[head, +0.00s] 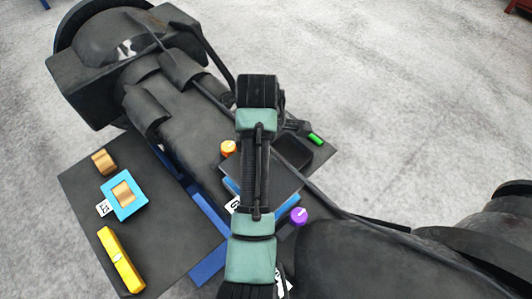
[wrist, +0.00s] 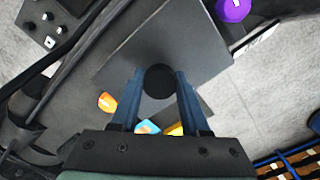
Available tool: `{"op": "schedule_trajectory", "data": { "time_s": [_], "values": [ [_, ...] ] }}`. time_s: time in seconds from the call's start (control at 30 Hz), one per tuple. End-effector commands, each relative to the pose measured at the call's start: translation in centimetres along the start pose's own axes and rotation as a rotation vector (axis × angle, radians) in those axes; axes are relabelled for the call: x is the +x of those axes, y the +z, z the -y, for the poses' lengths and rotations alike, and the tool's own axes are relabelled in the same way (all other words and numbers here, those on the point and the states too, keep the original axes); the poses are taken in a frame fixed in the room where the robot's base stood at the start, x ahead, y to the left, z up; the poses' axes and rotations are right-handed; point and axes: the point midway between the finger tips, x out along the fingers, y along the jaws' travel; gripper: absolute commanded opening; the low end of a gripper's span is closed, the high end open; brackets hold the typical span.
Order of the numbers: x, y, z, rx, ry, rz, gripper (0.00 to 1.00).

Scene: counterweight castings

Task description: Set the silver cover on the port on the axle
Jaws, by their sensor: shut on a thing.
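My gripper (wrist: 160,84) shows in the wrist view with its two blue fingers closed on a dark round piece (wrist: 160,82). The piece looks nearly black, so I cannot tell whether it is the silver cover. It is over a flat grey plate (wrist: 165,40); I cannot tell whether it touches. In the head view my arm hides the gripper and the piece. The same plate shows partly beside the arm (head: 284,181). A large dark casting assembly (head: 175,130) runs diagonally behind it; I cannot make out which part is the axle. No port is clearly visible.
An orange knob (head: 228,148), a purple knob (head: 298,216) and a green piece (head: 316,140) surround the plate. At left, a dark board (head: 165,245) carries a tan block (head: 104,162), a blue holder (head: 112,187) and a yellow bar (head: 121,262). Dark rods cross nearby.

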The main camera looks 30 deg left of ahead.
Motion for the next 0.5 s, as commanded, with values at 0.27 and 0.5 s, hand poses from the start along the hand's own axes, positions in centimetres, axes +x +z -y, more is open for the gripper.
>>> {"op": "schedule_trajectory", "data": {
  "time_s": [0.27,0.5],
  "values": [
    [-0.2,0.1,-0.1,0.000,0.003,0.001,0.00],
    [1.3,0.1,-0.1,0.000,0.001,0.000,0.00]
  ]
}}
